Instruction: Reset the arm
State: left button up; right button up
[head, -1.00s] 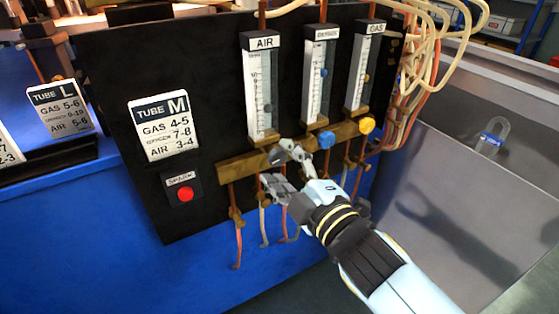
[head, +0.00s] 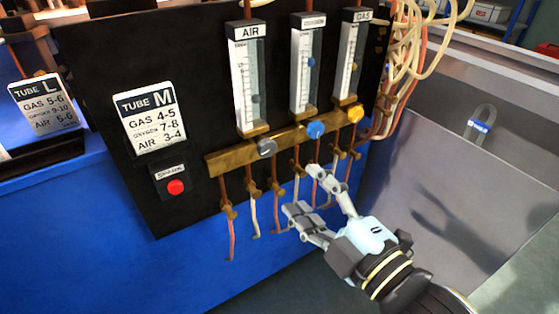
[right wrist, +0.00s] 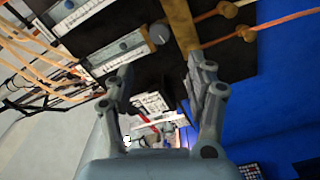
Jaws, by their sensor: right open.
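My right gripper (head: 305,190) is open and empty in the head view, in front of and below the brass manifold (head: 230,159) of the black flow panel. It also shows in the right wrist view (right wrist: 160,80), its two fingers spread with nothing between them. The grey air knob (head: 266,147), blue oxygen knob (head: 315,129) and yellow gas knob (head: 355,114) sit on the manifold, clear of the fingers. The grey knob also shows in the right wrist view (right wrist: 159,33). My left gripper is not in view.
A red spark button (head: 176,186) and a Tube M card (head: 150,121) are on the panel's left. Thin pipes hang below the manifold. Pale hoses (head: 407,60) bunch at the panel's right. A grey metal bin (head: 440,190) stands to the right.

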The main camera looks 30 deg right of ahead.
jog(key=shift+w+r, duration=0.1)
jog(key=s+d+f+m+g+p, duration=0.1)
jog(key=s+d+f+m+g, duration=0.15)
jog(key=f, duration=0.65)
jog(key=s+d+f+m+g+h, duration=0.1)
jog(key=s+f+g, duration=0.15)
jog(key=f, duration=0.65)
jog(key=s+d+f+m+g+p, duration=0.1)
jog(key=s+f+g, duration=0.15)
jog(key=f, duration=0.75)
jog(key=s+d+f+m+g, duration=0.2)
jog(key=s+f, duration=0.3)
jog(key=s, duration=0.4)
jog(key=s+d+f+m+g, duration=0.2)
jog(key=s+f+m+g, duration=0.2)
jog(key=s, duration=0.6)
jog(key=s+d+f+m+g+h, duration=0.1)
jog(key=s+d+f+m+g, duration=0.1)
jog(key=s, duration=0.7)
notch_tip(320, 180, down, 4)
jog(key=shift+s+r+m+g, duration=0.1)
jog(key=shift+s+m+g, duration=0.3)
jog(key=shift+m+g, duration=0.5)
jog(key=shift+n, duration=0.25)
